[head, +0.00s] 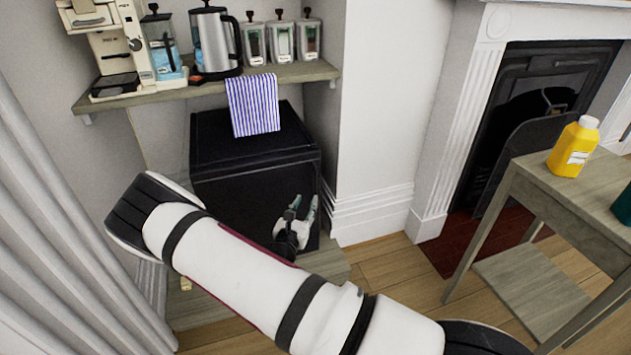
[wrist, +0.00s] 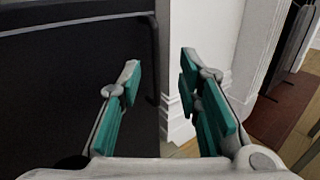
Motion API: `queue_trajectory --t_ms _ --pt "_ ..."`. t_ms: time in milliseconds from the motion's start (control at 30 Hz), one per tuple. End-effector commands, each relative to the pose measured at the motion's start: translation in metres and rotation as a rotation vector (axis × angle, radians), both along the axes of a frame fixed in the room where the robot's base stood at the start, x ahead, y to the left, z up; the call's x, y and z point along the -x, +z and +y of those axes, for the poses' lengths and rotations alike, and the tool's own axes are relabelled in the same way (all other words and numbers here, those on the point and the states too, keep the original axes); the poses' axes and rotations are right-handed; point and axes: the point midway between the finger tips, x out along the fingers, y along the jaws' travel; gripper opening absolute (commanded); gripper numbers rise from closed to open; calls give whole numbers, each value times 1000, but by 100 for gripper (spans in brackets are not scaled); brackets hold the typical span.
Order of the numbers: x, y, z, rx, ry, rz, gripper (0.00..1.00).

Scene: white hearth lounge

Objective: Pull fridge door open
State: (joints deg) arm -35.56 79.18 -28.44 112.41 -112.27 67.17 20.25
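The fridge is a black box (head: 250,135) under the wall shelf, and its front door (head: 235,205) looks closed. In the wrist view the dark door (wrist: 60,75) fills the left side. A thin dark bar, which looks like the handle (wrist: 154,50), runs along the door's right edge. My gripper (head: 305,207) is in front of the door's right side. In the wrist view my gripper (wrist: 158,90) is open, with teal pads apart and nothing held. The bar shows between the fingers, beyond them; I cannot tell how far. My arm hides the lower left of the door.
A shelf (head: 180,92) above the fridge holds a coffee machine, kettle and jars; a striped towel (head: 253,105) hangs from it. A white wall stands close right of the fridge. A grey curtain (head: 50,230) is at left. A wooden table (head: 535,190) with a yellow bottle (head: 573,148) is at right.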

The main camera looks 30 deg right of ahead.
Motion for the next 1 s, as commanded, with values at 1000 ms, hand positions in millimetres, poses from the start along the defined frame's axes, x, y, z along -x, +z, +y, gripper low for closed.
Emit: queue_trajectory --t_ms 1000 --pt "-100 -11 -86 14 30 23 32"
